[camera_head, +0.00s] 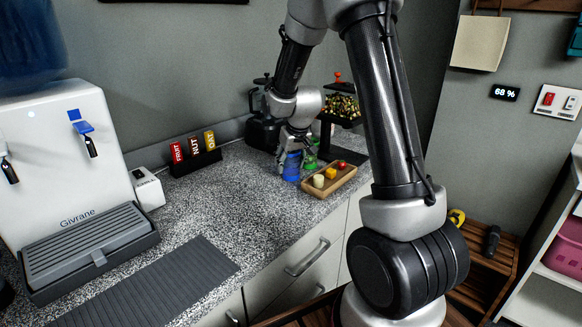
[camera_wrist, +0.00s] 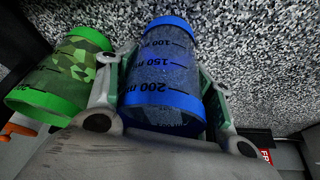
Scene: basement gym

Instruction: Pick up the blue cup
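The blue cup (camera_wrist: 165,75) is a clear measuring cup with blue rims and volume marks. It stands between the two fingers of my gripper (camera_wrist: 163,85) in the wrist view, with no clear gap at either side. In the head view the blue cup (camera_head: 291,168) is on the speckled counter, its upper part partly covered by my gripper (camera_head: 294,146), which comes down from above. I see no clear space under the cup.
A wooden tray (camera_head: 318,190) with small food pieces lies just right of the blue cup. A black press (camera_head: 262,128) stands behind. The counter (camera_head: 235,185) to the left is clear.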

